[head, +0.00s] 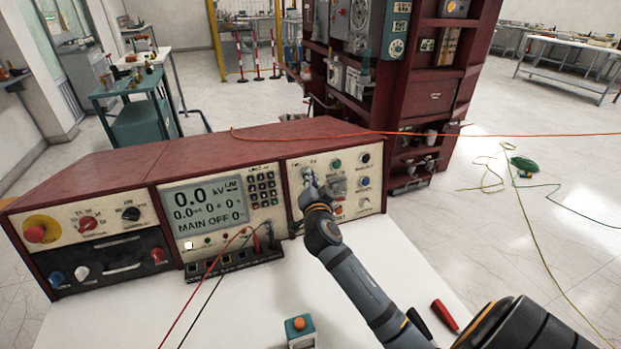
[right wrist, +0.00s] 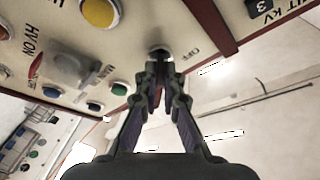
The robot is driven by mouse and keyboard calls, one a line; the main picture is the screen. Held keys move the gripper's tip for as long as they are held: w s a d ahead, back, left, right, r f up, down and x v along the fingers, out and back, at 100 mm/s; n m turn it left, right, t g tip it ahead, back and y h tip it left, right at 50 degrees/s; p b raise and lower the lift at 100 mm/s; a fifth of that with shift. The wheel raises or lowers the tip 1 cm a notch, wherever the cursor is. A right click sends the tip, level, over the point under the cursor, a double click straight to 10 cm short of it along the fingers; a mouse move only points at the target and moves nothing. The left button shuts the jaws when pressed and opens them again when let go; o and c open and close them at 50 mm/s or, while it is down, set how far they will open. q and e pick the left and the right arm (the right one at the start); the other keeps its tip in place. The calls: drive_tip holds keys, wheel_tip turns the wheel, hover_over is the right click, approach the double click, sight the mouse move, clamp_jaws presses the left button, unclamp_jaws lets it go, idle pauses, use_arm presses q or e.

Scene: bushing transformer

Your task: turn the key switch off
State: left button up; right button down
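The key switch (right wrist: 161,50) is a round metal lock on the cream panel, with the printed word OFF beside it in the right wrist view. My right gripper (right wrist: 159,66) has its fingertips close together right at the lock, shut on the key; the tips hide most of the key, so its exact angle cannot be read. In the head view my right gripper (head: 310,183) reaches the upper left of the console's right-hand panel (head: 353,161) and covers the switch. My left gripper is not in view.
The red console (head: 215,150) stands on a white table (head: 262,299). Its display (head: 206,206) reads MAIN OFF. Coloured buttons (head: 365,181) sit close right of the gripper. Red and black leads cross the table front, near a small orange-buttoned box (head: 299,330).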

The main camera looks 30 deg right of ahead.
drive_tip(key=shift+f, duration=0.1)
idle(0.3)
drive_tip(key=shift+d+n+t+y+p, duration=0.1)
drive_tip(key=shift+n+t+y+p, duration=0.35)
drive_tip(key=shift+n+y, duration=2.1)
drive_tip(key=shift+n+t+y+p, duration=0.2)
drive_tip(key=shift+n+p, duration=0.3)
drive_tip(key=shift+n, duration=4.5)
drive_tip(key=shift+d+n+t+y+p, duration=0.1)
drive_tip(key=shift+n+t+y+p, duration=0.35)
drive_tip(key=shift+n+y, duration=2.1)
drive_tip(key=n+h, duration=0.2)
drive_tip(key=shift+s+n, duration=0.1)
drive_tip(key=shift+n, duration=0.2)
drive_tip(key=c, duration=1.5)
unclamp_jaws()
